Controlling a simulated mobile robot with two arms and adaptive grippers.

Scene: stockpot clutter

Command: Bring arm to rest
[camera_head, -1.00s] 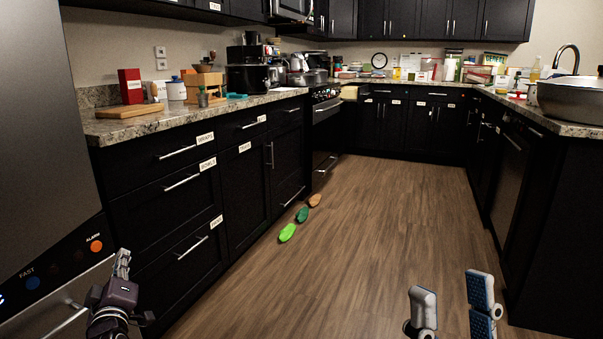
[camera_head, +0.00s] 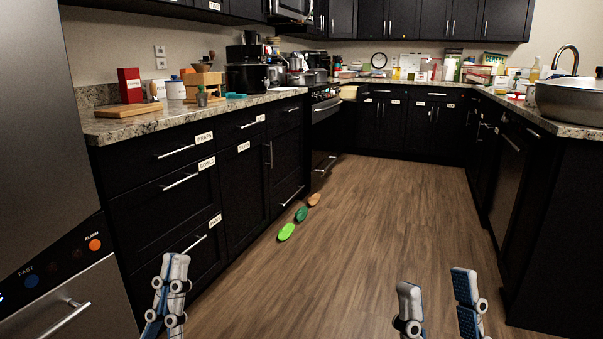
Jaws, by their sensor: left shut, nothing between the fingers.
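My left gripper (camera_head: 174,268) is at the lower left, in front of the dark drawers (camera_head: 165,205). Its fingers are together and nothing shows between them. My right gripper (camera_head: 438,296) is at the lower right, over the wooden floor (camera_head: 345,255). Its two fingers stand wide apart with only floor between them. Both arms are cut off by the bottom edge of the view.
A steel appliance (camera_head: 75,300) stands at the left edge. Counters (camera_head: 140,124) run left, back and right, bearing kitchen clutter. A large stockpot (camera_head: 572,101) sits on the right counter. Three oval items, one being green (camera_head: 286,232), lie on the floor by the left cabinets.

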